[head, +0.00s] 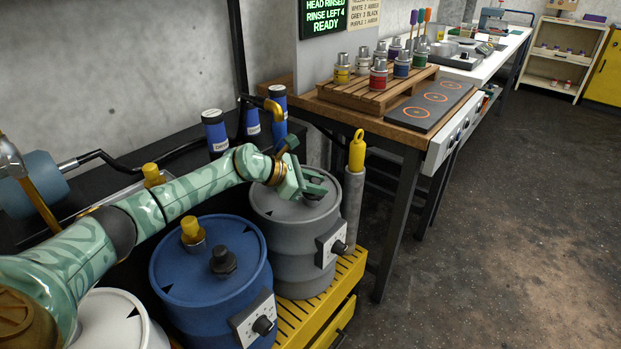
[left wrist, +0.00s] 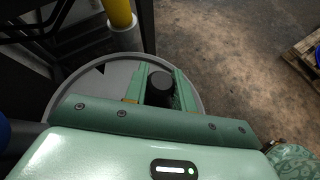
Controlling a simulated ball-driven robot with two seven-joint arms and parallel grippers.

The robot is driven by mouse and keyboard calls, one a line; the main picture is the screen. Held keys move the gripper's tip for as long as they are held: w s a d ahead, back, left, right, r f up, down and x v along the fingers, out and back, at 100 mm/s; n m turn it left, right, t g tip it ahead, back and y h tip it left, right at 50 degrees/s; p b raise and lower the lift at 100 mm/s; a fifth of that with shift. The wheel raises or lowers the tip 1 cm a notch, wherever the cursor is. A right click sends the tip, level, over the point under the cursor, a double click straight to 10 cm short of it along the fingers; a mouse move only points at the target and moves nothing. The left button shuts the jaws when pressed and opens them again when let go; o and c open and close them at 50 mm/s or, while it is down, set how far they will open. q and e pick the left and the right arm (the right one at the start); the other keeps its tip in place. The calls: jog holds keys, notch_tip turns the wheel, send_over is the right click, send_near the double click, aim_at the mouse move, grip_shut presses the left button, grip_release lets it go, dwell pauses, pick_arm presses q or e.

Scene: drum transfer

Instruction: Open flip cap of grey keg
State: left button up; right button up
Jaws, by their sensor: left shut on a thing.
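The grey keg (head: 292,236) stands on a yellow slatted platform, with a dial plate (head: 331,241) on its front side. My left gripper (head: 313,185) is over the keg's top, its fingers around a dark cap (head: 315,195). In the left wrist view the gripper (left wrist: 161,88) is shut on this round black cap (left wrist: 161,83), with a finger on each side. The keg's grey lid (left wrist: 90,80) shows around them with a black triangle mark. The fingers partly hide the cap, and I cannot tell whether its flip part is raised. My right gripper is not in view.
A blue keg (head: 212,270) with a black cap and yellow-topped fitting stands left of the grey keg. A white keg (head: 115,318) is at lower left. A grey post with yellow top (head: 357,152) stands close to the grey keg's right. Open floor (head: 480,220) lies right.

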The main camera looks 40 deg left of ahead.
pick_arm(q)
jog(key=shift+d+r+m+y+p, duration=0.2)
jog(key=shift+r+y+p, duration=0.15)
jog(key=shift+p, duration=0.25)
jog(key=shift+d+r+m+y+p, duration=0.1)
jog(key=shift+r+m+y+p, duration=0.15)
jog(key=shift+p, duration=0.3)
jog(key=y+p, duration=0.1)
jog(key=p, duration=0.2)
jog(key=shift+d+m, duration=0.2)
jog(key=shift+m, duration=0.15)
jog(key=shift+d+f+y+p, duration=0.15)
jog(key=shift+y+p, duration=0.25)
jog(key=shift+p, duration=0.2)
jog(key=shift+f, duration=0.25)
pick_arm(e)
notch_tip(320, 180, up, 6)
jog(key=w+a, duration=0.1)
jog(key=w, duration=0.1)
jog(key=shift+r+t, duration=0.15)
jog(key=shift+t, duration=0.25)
pick_arm(q)
jog(key=shift+s, duration=0.1)
jog(key=o, duration=1)
